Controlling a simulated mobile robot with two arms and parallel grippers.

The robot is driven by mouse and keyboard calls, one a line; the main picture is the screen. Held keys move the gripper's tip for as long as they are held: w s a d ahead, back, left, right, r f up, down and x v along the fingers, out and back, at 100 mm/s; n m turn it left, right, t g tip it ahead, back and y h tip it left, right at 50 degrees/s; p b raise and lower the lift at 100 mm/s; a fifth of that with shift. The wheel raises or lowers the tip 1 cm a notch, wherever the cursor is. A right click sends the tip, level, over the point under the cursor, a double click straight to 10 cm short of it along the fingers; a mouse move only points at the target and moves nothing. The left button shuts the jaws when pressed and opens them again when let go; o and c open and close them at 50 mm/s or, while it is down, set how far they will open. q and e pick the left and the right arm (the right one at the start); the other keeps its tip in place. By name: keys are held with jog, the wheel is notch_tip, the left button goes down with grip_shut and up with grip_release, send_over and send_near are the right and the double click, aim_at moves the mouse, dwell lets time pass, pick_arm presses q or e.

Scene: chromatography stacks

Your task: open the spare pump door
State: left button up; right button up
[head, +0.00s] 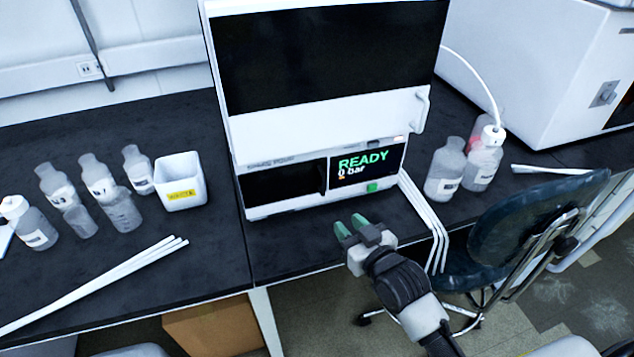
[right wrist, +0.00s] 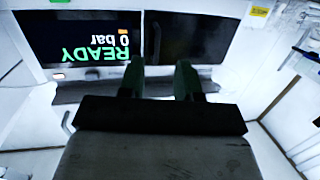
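The pump unit is a tall white instrument (head: 300,133) on the dark bench. Its upper front is a large dark panel (head: 325,55) with a white vertical handle (head: 421,108) at the right edge, and it looks closed. Below are a dark window (head: 280,184) and a display (head: 365,165) reading READY, 0 bar. The display shows upside down in the right wrist view (right wrist: 85,55). My right gripper (head: 350,226) is open and empty, in front of and below the unit, apart from it. Its two green fingers are spread in the right wrist view (right wrist: 161,80). My left gripper is out of view.
Several bottles (head: 97,178) and a white labelled bin (head: 179,182) stand at left, near white rods (head: 120,268). Bottles (head: 446,170) with a tube stand right of the unit. White tubes (head: 428,220) hang over the bench edge beside a dark chair (head: 520,225).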

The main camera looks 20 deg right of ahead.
aim_at(324, 178)
jog(key=shift+t, duration=0.7)
jog(key=w+r, duration=0.1)
jog(key=w, duration=0.2)
jog(key=w+a+r, duration=0.1)
jog(key=w, duration=0.3)
jog(key=w+a+r, duration=0.1)
jog(key=w, duration=0.3)
jog(key=shift+w+a+r, duration=0.15)
jog(key=shift+w, duration=0.05)
grip_shut()
